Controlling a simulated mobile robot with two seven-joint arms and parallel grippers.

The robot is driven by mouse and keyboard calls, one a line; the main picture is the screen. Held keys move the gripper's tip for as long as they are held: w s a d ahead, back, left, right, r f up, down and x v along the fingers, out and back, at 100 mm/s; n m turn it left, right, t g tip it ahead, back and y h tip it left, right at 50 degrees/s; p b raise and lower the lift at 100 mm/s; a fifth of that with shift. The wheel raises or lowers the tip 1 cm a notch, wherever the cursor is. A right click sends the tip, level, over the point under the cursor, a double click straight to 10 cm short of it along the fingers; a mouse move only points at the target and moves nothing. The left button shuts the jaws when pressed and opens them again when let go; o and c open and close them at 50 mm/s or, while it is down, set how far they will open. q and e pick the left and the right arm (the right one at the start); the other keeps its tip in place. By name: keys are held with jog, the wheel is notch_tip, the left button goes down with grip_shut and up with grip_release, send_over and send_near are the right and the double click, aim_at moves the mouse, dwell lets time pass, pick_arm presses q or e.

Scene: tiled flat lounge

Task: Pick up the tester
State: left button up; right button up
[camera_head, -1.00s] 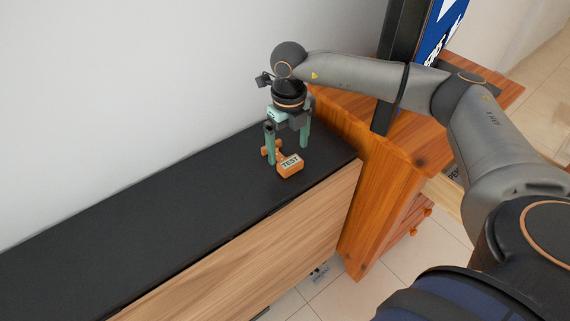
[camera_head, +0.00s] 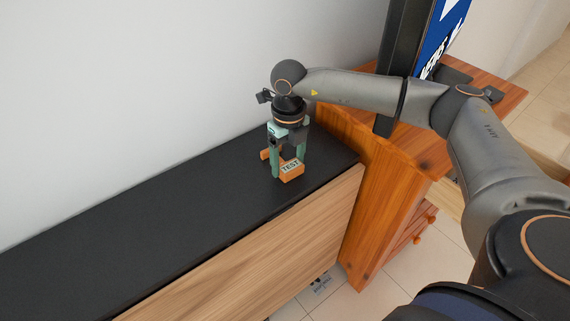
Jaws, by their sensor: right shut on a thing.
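The tester is an orange block (camera_head: 292,176) with a pale label reading "TEST". It is on or just above the black top of the long cabinet, near its right end; I cannot tell whether it still touches the surface. My right gripper (camera_head: 288,168) points down over it, with its green fingers on either side of the tester. The gripper is shut on it, and the fingers hide part of the orange body. My left gripper is not in view.
The black cabinet top (camera_head: 150,225) is clear to the left. A white wall (camera_head: 130,80) runs behind it. An orange wooden cabinet (camera_head: 400,170) stands close on the right, bearing a dark upright panel (camera_head: 402,50). Tiled floor (camera_head: 440,260) lies in front.

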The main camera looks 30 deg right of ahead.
jog(key=c, duration=0.5)
jog(key=shift+r, duration=0.1)
jog(key=shift+c, duration=0.2)
